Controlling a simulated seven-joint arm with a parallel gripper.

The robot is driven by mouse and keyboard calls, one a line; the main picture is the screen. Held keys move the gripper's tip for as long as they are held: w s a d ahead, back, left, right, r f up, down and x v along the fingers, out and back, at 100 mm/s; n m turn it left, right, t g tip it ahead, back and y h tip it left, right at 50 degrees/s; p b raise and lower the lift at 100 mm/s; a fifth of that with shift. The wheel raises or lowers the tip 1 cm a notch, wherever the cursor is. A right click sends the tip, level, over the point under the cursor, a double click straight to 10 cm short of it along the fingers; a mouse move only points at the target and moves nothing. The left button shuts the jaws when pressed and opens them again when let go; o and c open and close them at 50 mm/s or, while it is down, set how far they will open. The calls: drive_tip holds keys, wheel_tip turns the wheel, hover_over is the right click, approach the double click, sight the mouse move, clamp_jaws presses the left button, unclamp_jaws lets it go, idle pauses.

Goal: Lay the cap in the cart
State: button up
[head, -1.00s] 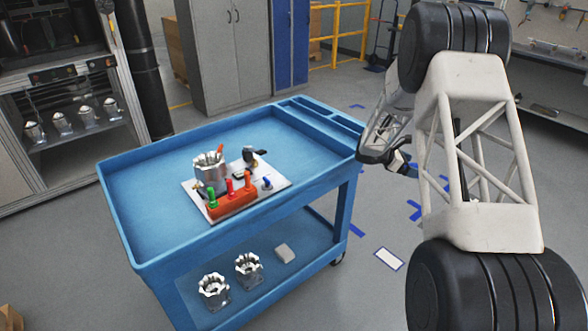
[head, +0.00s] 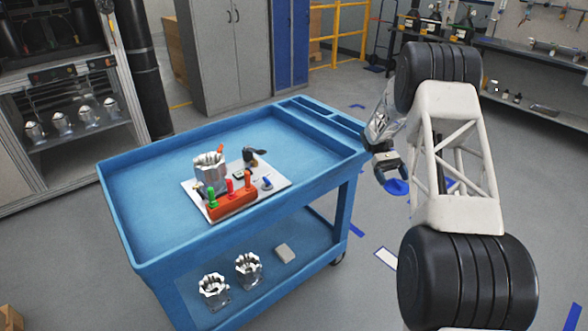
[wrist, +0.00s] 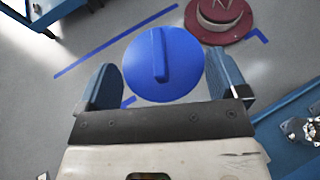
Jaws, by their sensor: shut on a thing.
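The cap is a round blue disc with a raised bar across its face; it shows in the wrist view (wrist: 183,72) between my fingers and in the head view (head: 398,187) just below my gripper. My gripper (head: 386,166) is shut on the cap and holds it in the air, right of the cart. The blue cart (head: 140,180) has a rimmed top tray and a lower shelf. The contact between fingertips and cap is hard to make out.
A white board (head: 277,190) on the tray carries a silver housing (head: 210,171), a red block (head: 232,206) with coloured plugs and a black clamp-like part. The tray's left and far parts are bare. A dark red round object (wrist: 220,18) lies beyond the cap.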

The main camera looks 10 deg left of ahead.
drive_tip(key=w+a+r+m+t+y, duration=0.2)
drive_tip(key=w+a+m+t+y, duration=0.2)
drive_tip(key=a, duration=0.7)
drive_tip(key=w+a+r+m+t+y, duration=0.2)
drive_tip(key=w+a+m+t+y, duration=0.2)
drive_tip(key=a+m+y, duration=0.4)
drive_tip(key=w+a+r+m+t+y, duration=0.2)
drive_tip(key=w+a+m+t+y, duration=0.2)
drive_tip(key=a+m, duration=0.6)
drive_tip(key=w+a+y, duration=0.2)
drive_tip(key=a, duration=0.4)
drive_tip(key=shift+t, duration=0.3)
drive_tip(key=shift+w, duration=0.1)
drive_tip(key=shift+d+f, duration=0.1)
drive_tip(key=shift+f, duration=2.95)
drive_tip(key=shift+f, duration=1.9)
drive_tip(key=shift+f, duration=0.6)
